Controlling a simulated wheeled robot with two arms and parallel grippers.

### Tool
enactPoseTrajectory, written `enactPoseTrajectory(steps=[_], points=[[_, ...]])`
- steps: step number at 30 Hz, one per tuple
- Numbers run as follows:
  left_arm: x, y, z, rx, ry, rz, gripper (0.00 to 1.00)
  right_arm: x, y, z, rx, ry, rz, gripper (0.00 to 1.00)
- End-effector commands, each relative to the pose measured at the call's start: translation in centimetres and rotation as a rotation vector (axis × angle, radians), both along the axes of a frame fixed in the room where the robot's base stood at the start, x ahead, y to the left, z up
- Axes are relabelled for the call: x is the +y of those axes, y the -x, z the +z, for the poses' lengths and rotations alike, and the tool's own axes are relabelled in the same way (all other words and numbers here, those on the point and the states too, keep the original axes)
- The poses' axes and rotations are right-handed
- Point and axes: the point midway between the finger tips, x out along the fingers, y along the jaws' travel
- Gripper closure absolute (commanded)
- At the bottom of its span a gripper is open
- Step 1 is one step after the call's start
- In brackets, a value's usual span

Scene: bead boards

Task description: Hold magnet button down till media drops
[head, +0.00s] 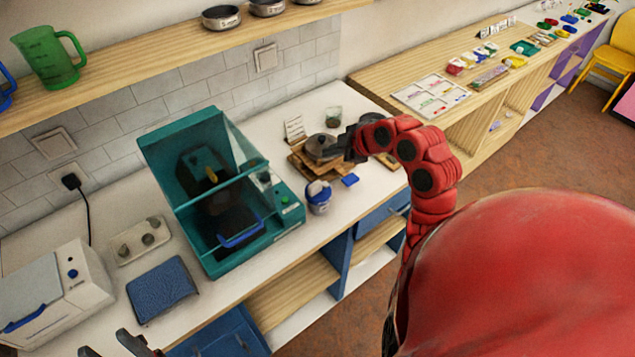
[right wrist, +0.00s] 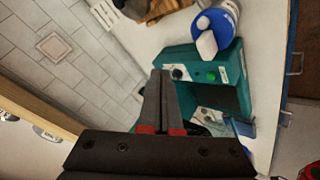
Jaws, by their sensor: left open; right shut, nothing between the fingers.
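A teal machine (head: 218,255) with a clear raised cover stands on the white counter. Its front panel has a dark knob (right wrist: 178,72) and a green button (right wrist: 211,77); I cannot read which control is for the magnet. Inside are a dark part and a small yellow piece (head: 211,175); I cannot make out the media. My right gripper (head: 352,142) is shut and empty, high over the counter right of the machine. In the right wrist view its fingertips (right wrist: 160,74) overlap the panel near the knob; contact is not shown. My left gripper (head: 108,342) is open and empty at the bottom left.
A blue-and-white jar (head: 319,197) stands right of the machine, near a dark lidded pot (head: 321,148) on wooden boards. A blue pad (head: 162,289), a tray with knobs (head: 139,240) and a white device (head: 58,292) lie left. A shelf (head: 150,66) runs above.

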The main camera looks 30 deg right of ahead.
Motion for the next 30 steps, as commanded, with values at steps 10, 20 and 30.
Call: enactPoseTrajectory(steps=[10, 20, 30], points=[[0.0, 0.0, -0.1, 0.000, 0.000, 0.000, 0.50, 0.0, 0.0, -0.3, -0.001, -0.002, -0.002, 1.00], [0.0, 0.0, -1.1, 0.000, 0.000, 0.000, 0.50, 0.1, 0.0, -3.1, 0.000, -0.005, -0.003, 1.00], [0.0, 0.0, -3.9, 0.000, 0.000, 0.000, 0.50, 0.0, -0.1, -8.2, -0.001, -0.003, -0.003, 1.00]])
